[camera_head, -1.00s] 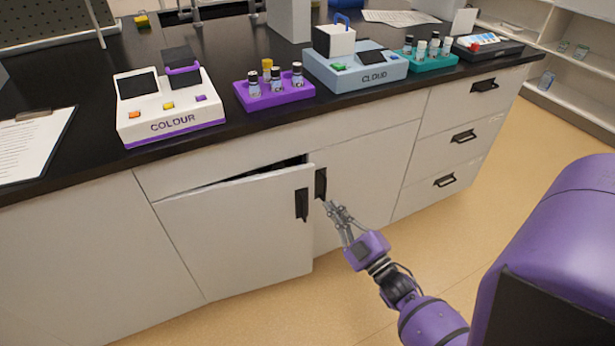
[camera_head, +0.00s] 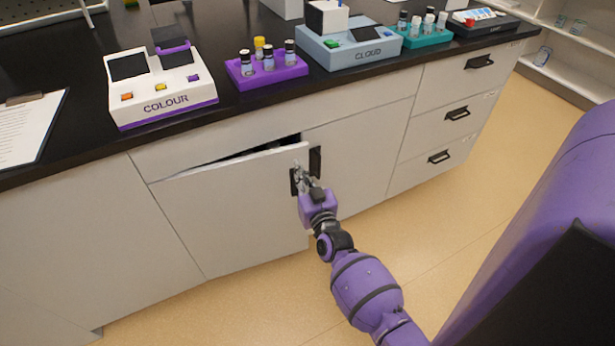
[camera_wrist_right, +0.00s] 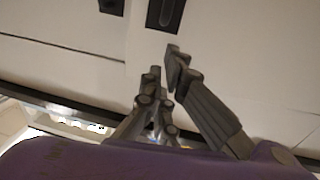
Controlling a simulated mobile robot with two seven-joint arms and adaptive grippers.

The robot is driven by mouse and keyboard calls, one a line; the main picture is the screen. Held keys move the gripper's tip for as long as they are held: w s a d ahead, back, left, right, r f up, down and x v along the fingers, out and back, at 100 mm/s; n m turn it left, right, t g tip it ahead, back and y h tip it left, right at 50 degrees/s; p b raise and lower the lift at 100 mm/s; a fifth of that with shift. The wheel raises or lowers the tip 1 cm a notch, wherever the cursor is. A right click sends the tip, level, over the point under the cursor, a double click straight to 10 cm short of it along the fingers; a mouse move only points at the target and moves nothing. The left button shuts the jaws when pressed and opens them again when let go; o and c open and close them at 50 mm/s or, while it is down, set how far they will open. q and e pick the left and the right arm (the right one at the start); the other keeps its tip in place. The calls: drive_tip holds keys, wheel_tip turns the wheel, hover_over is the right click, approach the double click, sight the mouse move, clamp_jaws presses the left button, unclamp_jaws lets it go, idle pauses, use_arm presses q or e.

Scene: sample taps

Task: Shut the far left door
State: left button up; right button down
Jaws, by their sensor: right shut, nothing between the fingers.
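The left cabinet door (camera_head: 225,215) is pale and stands ajar, with a dark gap (camera_head: 250,152) along its top edge. Its black handle (camera_head: 294,182) is at its right edge, partly behind my right gripper. My right gripper (camera_head: 302,174) is shut and empty, in front of the door's right edge beside the handle. I cannot tell whether it touches the door. In the right wrist view the closed fingers (camera_wrist_right: 168,78) point at pale cabinet fronts with two dark handles above them. My left gripper is not in view.
The neighbouring door (camera_head: 350,150) looks closed, with its black handle (camera_head: 315,161) close to my gripper. Closed drawers (camera_head: 450,117) are to the right. The black worktop (camera_head: 75,60) above carries a colour meter (camera_head: 160,90), a purple vial rack (camera_head: 265,72) and a cloud meter (camera_head: 350,45). The floor in front is clear.

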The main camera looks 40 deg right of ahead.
sight(293, 158)
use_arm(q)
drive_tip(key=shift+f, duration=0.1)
use_arm(e)
drive_tip(key=shift+x, duration=1.85)
